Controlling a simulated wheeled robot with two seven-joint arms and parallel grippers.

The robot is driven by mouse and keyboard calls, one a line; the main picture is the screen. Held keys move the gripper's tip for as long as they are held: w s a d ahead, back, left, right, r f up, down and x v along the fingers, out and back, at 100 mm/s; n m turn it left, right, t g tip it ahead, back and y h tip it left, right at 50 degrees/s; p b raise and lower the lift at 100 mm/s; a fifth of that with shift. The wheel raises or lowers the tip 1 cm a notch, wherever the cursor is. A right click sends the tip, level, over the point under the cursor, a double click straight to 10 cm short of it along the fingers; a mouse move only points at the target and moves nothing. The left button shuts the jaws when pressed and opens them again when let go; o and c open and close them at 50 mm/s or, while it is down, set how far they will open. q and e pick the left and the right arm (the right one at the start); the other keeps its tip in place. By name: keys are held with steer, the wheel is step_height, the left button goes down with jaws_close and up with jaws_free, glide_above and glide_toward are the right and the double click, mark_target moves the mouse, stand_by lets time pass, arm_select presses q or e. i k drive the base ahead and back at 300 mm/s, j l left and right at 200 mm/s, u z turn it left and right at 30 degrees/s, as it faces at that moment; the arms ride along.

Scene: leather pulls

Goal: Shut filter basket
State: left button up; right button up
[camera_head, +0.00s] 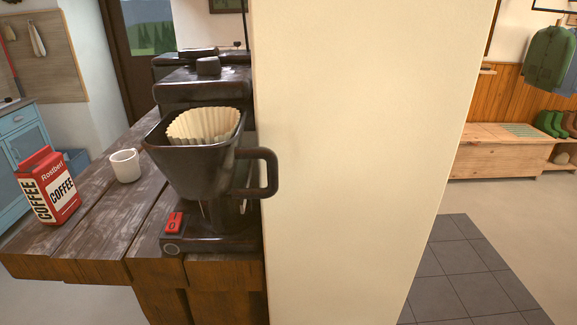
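The black filter basket (195,165) of the coffee maker (206,86) stands in the middle left of the head view, on a wooden counter. It is swung out toward me, with a pale paper filter (204,125) sitting in it. Its loop-shaped handle (268,172) sticks out to the right, in front of the cream wall. The coffee maker's body rises behind the basket, and its base with a red switch (174,222) is below. Neither of my grippers shows in this view.
A cream wall (350,160) stands close along the right side of the coffee maker. A red coffee bag (48,187) and a white mug (125,166) stand on the wooden counter (100,225) to the left. Open floor and a bench (500,150) lie right of the wall.

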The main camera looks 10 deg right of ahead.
mark_target(197, 172)
steer(key=l, duration=0.5)
steer(key=k+l+u, duration=0.15)
steer(key=l, duration=0.35)
steer(key=k+l, duration=0.1)
steer(key=l, duration=0.4)
steer(key=u, duration=0.05)
